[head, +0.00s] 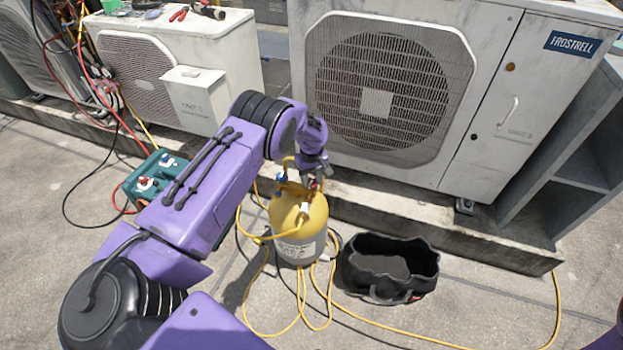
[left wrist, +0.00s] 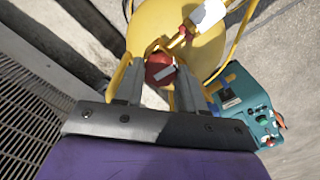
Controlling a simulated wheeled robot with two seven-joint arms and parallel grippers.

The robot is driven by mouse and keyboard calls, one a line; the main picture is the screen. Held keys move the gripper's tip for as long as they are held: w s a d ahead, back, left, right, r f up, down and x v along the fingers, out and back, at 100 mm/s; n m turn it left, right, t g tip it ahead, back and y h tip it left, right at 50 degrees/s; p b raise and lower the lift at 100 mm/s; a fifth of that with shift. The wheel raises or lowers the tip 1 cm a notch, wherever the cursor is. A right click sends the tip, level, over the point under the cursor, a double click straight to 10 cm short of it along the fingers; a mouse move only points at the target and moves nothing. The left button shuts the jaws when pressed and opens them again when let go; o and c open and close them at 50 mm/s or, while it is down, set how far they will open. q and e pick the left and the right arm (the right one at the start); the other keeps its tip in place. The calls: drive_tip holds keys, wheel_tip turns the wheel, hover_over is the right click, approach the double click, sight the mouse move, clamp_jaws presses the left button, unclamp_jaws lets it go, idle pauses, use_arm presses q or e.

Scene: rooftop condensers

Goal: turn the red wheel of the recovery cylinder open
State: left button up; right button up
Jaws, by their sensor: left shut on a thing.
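The recovery cylinder (head: 298,226) is yellow with a grey lower part and stands upright on the roof in front of the big condenser. Its yellow top also shows in the left wrist view (left wrist: 190,45). The red wheel (left wrist: 160,69) sits on top of the cylinder, with a white mark across it. My left gripper (left wrist: 157,86) reaches down over the cylinder's top and is shut on the red wheel, one finger on each side. In the head view my left gripper (head: 315,178) partly hides the wheel. My right gripper is not in view.
A black open tool bag (head: 388,268) stands right of the cylinder. Yellow hoses (head: 300,300) loop around its base. A teal machine (head: 155,178) stands to the left. Condensers (head: 390,90) on a concrete ledge close off the back. The front right floor is mostly clear.

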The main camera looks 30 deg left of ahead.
sight(311, 182)
use_arm(q)
drive_tip(key=shift+r+n, duration=0.1)
drive_tip(key=shift+n, duration=0.2)
drive_tip(key=o, duration=1)
drive_tip(key=shift+o, duration=0.2)
wheel_tip(311, 182, up, 10)
drive_tip(key=p, duration=0.1)
drive_tip(key=shift+r, duration=0.2)
